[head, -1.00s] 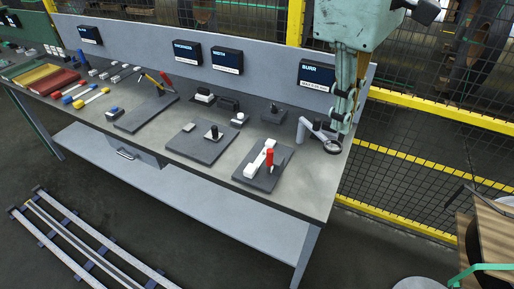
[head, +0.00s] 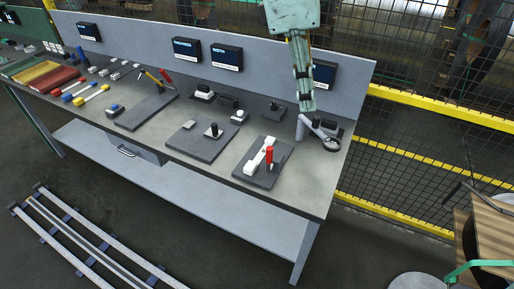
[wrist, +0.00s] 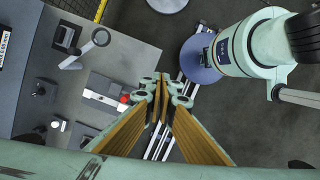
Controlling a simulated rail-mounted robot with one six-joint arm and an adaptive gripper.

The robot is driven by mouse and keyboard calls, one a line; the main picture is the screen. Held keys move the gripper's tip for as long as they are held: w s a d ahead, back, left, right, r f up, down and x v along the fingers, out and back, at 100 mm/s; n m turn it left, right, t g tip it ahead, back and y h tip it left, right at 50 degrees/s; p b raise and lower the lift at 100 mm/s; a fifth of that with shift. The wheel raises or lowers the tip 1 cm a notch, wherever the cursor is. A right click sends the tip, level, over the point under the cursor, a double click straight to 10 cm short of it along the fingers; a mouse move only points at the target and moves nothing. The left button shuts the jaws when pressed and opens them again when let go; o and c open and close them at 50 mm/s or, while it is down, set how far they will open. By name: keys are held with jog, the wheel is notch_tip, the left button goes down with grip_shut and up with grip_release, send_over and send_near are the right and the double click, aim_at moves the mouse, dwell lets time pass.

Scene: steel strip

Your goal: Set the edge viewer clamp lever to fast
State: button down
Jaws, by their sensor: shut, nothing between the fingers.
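A red-handled upright lever (head: 269,155) stands on a dark plate (head: 250,178) beside a white bar (head: 257,160), near the right end of the bench. In the wrist view its red top (wrist: 125,99) shows beside the white bar (wrist: 98,98), just left of my fingers. A grey post with a ring-shaped viewer (head: 329,142) stands right of the plate; it also shows in the wrist view (wrist: 100,37). My gripper (head: 307,107) is shut and empty, pointing down above the bench, apart from the lever. I cannot read any lever marking.
Another dark plate with a black knob (head: 213,131) lies to the left. Small dark devices (head: 272,110) stand behind. Displays (head: 227,57) line the back panel, one partly hidden by my arm. A yellow-railed mesh fence (head: 420,112) stands at the right.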

jog(key=w+a+f+n+g+h+p, duration=0.2)
jog(key=w+a+f+n+h, duration=0.4)
jog(key=w+a+f+n, duration=1.1)
jog(key=shift+w+a+f+p, duration=0.15)
jog(key=shift+a+f+p, duration=0.45)
jog(key=shift+a+f, duration=1.15)
jog(key=shift+d+f, duration=0.1)
send_near(269, 161)
jog(key=shift+w+x, duration=0.5)
jog(key=shift+x, duration=1.65)
jog(key=shift+f+b, duration=0.25)
jog(key=shift+b, duration=0.2)
jog(key=shift+r, duration=0.15)
